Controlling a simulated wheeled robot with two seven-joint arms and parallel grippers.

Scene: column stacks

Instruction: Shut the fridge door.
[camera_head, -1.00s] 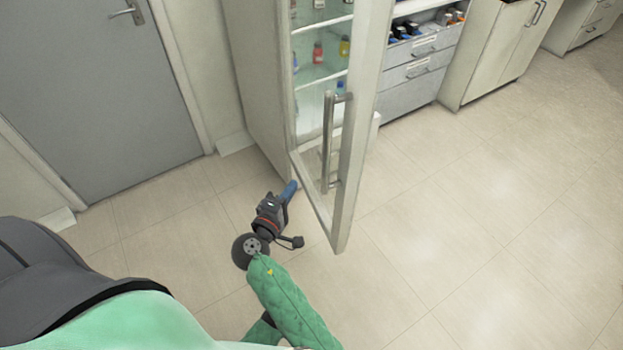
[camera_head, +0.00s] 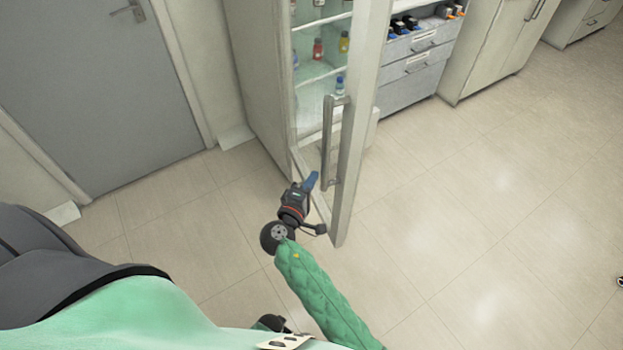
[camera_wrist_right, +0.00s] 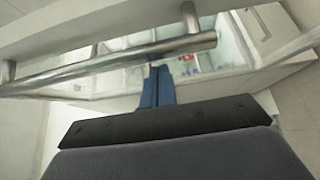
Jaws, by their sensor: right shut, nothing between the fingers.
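The fridge door (camera_head: 352,150) stands open, swung out toward me, with a glass pane in a pale frame and a long vertical metal handle (camera_head: 328,140). The fridge (camera_head: 258,80) is a tall pale cabinet behind it, with bottles on its glass shelves. My right gripper (camera_head: 311,181) is shut and empty, its blue fingers in front of the lower part of the door, left of the handle. In the right wrist view the blue fingers (camera_wrist_right: 158,85) point toward the glass, close to the handle (camera_wrist_right: 110,65); I cannot tell whether they touch. My left gripper is not in view.
A grey room door (camera_head: 90,80) is at the left. Drawers (camera_head: 410,80) and pale cabinets (camera_head: 490,50) stand along the wall to the right of the fridge.

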